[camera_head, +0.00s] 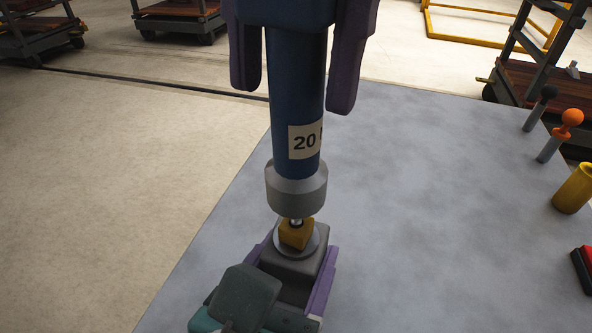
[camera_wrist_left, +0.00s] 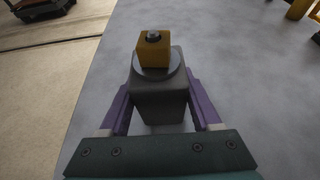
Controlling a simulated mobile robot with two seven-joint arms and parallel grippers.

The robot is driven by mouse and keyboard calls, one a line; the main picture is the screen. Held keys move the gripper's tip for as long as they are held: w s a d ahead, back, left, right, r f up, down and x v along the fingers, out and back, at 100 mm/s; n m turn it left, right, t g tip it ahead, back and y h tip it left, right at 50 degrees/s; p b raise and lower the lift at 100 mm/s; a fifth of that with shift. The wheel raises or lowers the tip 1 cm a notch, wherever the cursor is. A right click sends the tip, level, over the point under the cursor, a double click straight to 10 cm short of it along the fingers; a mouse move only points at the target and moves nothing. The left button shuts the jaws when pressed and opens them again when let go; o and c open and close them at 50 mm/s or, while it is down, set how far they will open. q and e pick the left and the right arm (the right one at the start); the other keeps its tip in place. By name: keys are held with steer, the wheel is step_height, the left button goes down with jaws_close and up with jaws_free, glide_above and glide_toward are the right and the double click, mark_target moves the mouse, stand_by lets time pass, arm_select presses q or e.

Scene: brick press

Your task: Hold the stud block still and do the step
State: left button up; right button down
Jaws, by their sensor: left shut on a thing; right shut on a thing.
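The dark grey stud block (camera_head: 312,244) stands upright. It carries a round grey washer (camera_wrist_left: 176,76) and a yellow square piece (camera_head: 296,236) around a short metal stud (camera_wrist_left: 153,35). My left gripper (camera_head: 297,262) is shut on the block, a purple finger on each side. My right gripper (camera_head: 293,95) is shut on a blue cylindrical tool (camera_head: 297,70) with a grey socket end (camera_head: 297,188) and a label reading "20". In the head view the socket lines up just over the stud. The tool does not show in the left wrist view, so I cannot tell the gap.
The grey table top (camera_head: 420,230) is clear around the block. At its right stand a black-knobbed lever (camera_head: 538,108), an orange-knobbed lever (camera_head: 560,133), a yellow cylinder (camera_head: 574,189) and a red-and-black item (camera_head: 585,266). Carts (camera_head: 180,18) stand on the floor behind.

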arm_select(q)
steer(key=o, duration=1.6)
steer(key=v, duration=1.1)
steer(key=shift+s, duration=0.2)
steer(key=shift+s+a+r, duration=0.15)
steer(key=shift+s+r, duration=0.05)
steer(key=shift+s, duration=0.15)
